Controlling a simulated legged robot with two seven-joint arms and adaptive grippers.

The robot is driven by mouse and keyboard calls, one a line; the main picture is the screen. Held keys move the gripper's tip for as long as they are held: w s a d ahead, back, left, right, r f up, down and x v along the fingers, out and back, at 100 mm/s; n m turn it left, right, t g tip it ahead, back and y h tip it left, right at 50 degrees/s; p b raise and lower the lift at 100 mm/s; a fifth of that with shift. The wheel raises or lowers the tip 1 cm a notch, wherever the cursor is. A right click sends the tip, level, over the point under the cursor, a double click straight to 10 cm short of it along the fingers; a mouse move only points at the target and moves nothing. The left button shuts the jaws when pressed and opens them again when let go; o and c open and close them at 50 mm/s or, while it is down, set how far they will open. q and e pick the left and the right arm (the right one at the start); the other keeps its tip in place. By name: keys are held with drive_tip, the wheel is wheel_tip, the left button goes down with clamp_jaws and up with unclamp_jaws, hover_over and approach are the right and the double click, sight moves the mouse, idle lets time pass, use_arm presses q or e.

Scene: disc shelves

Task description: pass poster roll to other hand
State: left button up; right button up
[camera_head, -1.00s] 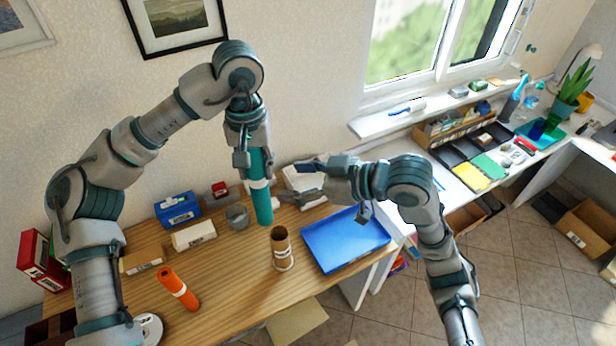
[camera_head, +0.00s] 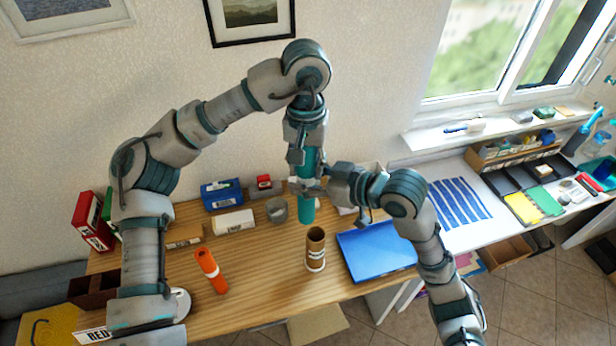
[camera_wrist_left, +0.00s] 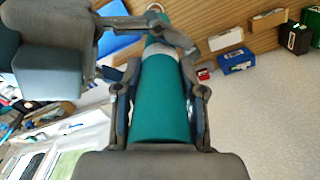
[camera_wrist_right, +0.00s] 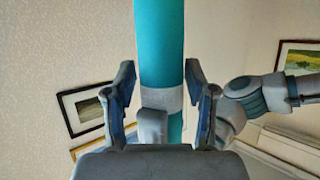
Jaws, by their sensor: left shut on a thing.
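The teal poster roll (camera_head: 308,208) with a pale band hangs upright above the wooden table. My left gripper (camera_head: 302,152) is shut on its upper part from above; in the left wrist view the roll (camera_wrist_left: 162,105) lies between both fingers. My right gripper (camera_head: 308,188) is at the band, lower on the roll. In the right wrist view its fingers (camera_wrist_right: 167,100) stand on either side of the roll (camera_wrist_right: 160,40), with gaps visible on both sides, so it is open around it. The roll's top end is hidden by my left gripper.
A blue tray (camera_head: 385,250) lies at right. Blue and white boxes (camera_head: 222,195) sit at the back. The table's front middle is clear.

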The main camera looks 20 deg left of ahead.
drive_tip(key=c, duration=0.7)
use_arm(q)
drive_tip(key=o, duration=1.3)
drive_tip(key=shift+a, duration=0.1)
use_arm(e)
drive_tip(key=shift+a, duration=0.1)
use_arm(q)
drive_tip(key=shift+r, duration=0.1)
